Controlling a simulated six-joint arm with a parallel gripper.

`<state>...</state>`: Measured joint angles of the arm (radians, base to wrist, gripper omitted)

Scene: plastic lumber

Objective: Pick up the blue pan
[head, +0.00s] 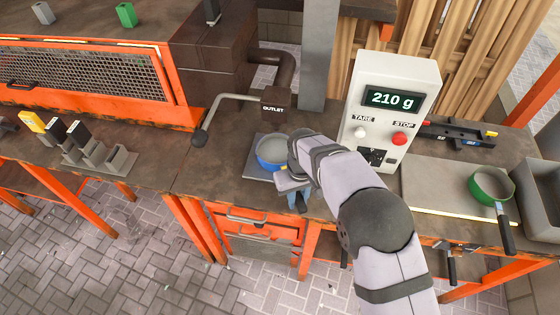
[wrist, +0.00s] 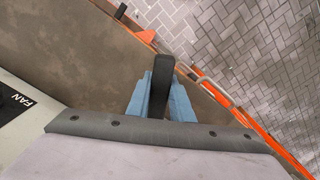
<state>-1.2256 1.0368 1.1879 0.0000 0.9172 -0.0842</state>
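The blue pan (head: 270,153) sits on the grey square plate (head: 251,163) below the outlet, and grey shows inside its rim. My gripper (head: 298,201) is just in front of the pan, to its lower right, near the bench's front edge. In the wrist view, my gripper's two light-blue fingers (wrist: 163,95) lie close along both sides of a black handle (wrist: 162,75), with little or no gap visible. The handle's end points out past the fingers. The pan's bowl does not show in the wrist view. My wrist covers part of the pan in the head view.
A white control box (head: 391,100) reading 210 g stands behind my arm. The black outlet block (head: 276,101) and its lever (head: 226,112) are above and beside the pan. A green pan (head: 490,187) is at the right. Several coloured pieces stand at the left.

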